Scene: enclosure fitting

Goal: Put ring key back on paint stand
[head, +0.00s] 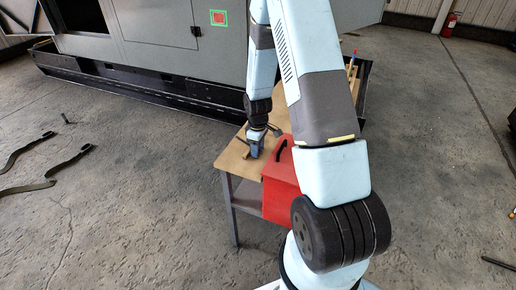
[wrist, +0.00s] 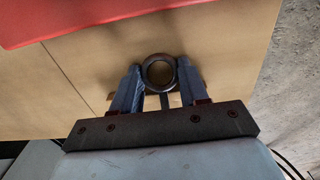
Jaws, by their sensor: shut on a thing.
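The ring key (wrist: 160,72) shows in the wrist view as a dark round ring with a short stem running back between my fingers. My gripper (wrist: 159,88) is shut on it, with one blue finger on each side. A tan piece, close in colour to the table, shows partly behind the ring and fingers; I cannot tell whether it is the paint stand or whether the key touches it. In the head view my gripper (head: 255,154) is low over the near left part of the wooden table (head: 232,158). The key is too small to make out there.
A large grey enclosure (head: 150,60) stands behind. Straps (head: 45,168) lie on the open floor at left.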

